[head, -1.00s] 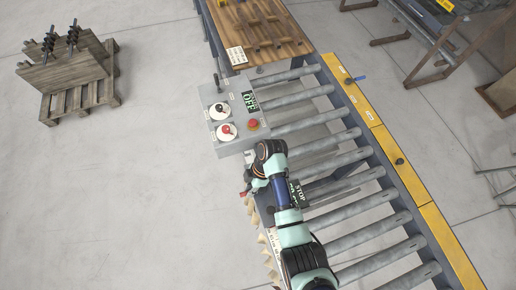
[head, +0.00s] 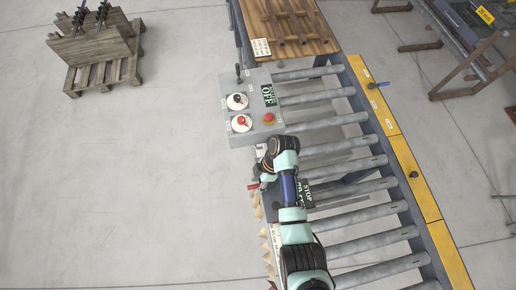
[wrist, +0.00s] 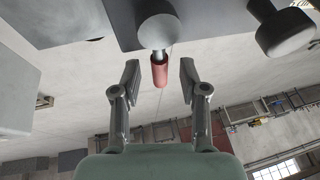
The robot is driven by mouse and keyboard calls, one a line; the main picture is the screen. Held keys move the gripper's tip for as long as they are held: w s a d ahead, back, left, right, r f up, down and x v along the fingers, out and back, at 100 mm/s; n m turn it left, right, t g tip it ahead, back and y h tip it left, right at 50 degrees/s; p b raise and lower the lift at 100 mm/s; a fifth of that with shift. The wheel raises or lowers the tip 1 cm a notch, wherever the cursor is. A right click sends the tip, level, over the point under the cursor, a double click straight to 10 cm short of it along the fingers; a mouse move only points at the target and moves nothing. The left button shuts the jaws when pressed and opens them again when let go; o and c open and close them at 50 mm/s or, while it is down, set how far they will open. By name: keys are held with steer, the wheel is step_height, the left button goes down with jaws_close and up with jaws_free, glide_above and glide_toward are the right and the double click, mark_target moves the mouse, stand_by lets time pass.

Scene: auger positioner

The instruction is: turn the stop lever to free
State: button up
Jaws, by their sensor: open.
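The stop lever shows as a red, round grip (wrist: 160,72) on a grey rounded end in the wrist view. In that view it appears between the two fingers of my gripper (wrist: 160,80), which are open with gaps on both sides. I cannot tell its depth relative to the fingertips. In the head view a small red piece (head: 253,186), which looks like the lever's grip, shows just left of my arm. A dark STOP sign (head: 307,193) is partly hidden behind my arm. My fingers cannot be made out clearly in the head view.
A grey control box (head: 251,108) with two dials, a red button and an OFF display stands beyond my arm. Rollers (head: 345,165) and a yellow side rail (head: 415,180) lie to the right. A wooden pallet (head: 105,70) stands far left; open floor lies between.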

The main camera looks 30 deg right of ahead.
steer(key=v, duration=0.5)
steer(key=shift+d+r, duration=0.25)
steer(key=d, duration=1.1)
steer(key=shift+w+d+f, duration=0.25)
steer(key=shift+w, duration=0.1)
